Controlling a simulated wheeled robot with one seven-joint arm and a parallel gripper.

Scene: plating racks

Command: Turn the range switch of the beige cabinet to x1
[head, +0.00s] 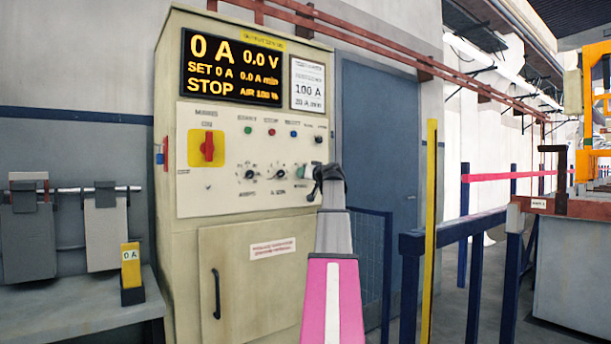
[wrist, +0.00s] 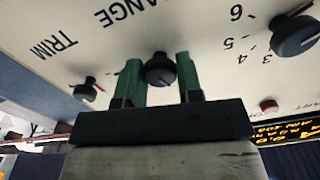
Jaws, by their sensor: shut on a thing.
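The beige cabinet (head: 185,240) stands in the middle of the head view, with a pale control panel (head: 225,200) on its front. My gripper (head: 325,178) is at the right end of the lower knob row and hides the range switch there. In the wrist view, where lettering is upside down, the range switch (wrist: 160,71) is a dark round knob between the two green fingers of my gripper (wrist: 159,60), which is shut on it. The letters "ANGE" show by it; the rest is hidden. I cannot tell where the switch points, and no x1 mark is readable.
A numbered knob (wrist: 296,36) and the trim knob (wrist: 85,92) flank the range switch. A red handle on a yellow plate (head: 207,148) is on the panel's left. The display (head: 232,68) reads 0 A, 0.0 V, STOP. A yellow post (head: 430,230) and blue railing stand at right.

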